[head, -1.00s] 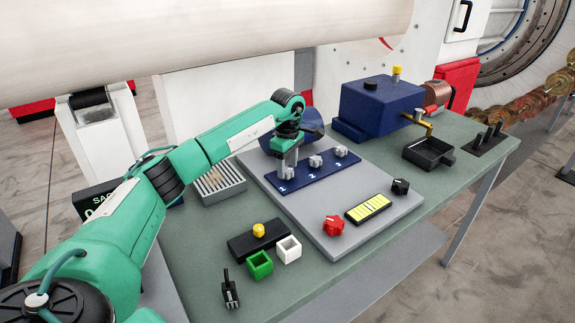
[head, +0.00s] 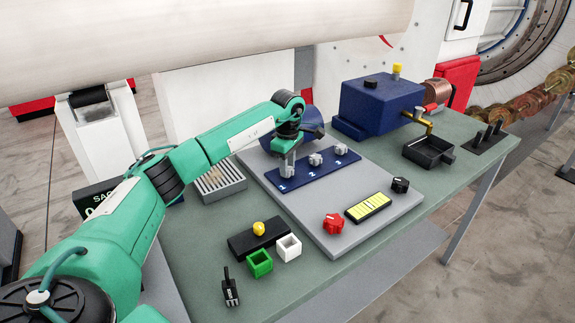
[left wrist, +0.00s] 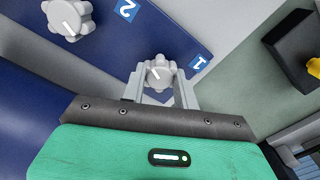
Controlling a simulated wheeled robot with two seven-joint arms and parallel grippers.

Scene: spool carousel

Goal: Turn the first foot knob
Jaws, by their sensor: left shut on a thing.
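The first foot knob (left wrist: 158,74) is a light grey lobed knob with a white pointer line, beside the label 1 in the left wrist view. My left gripper (left wrist: 162,88) is shut on it, with one finger on each side. In the head view my left gripper (head: 288,165) points down over the left end of the blue knob plate (head: 305,181) and mostly hides this knob. The second knob (head: 315,159) and third knob (head: 341,150) stand to its right on the same plate. The second knob also shows in the left wrist view (left wrist: 69,18). My right gripper is not in view.
The grey base board (head: 365,232) carries a red knob (head: 333,223), a yellow-faced gauge (head: 368,208) and a black knob (head: 400,185). A black block with a yellow button (head: 259,229), green and white square cups and a slatted tray (head: 222,186) lie nearby. A blue box (head: 380,108) stands at the back right.

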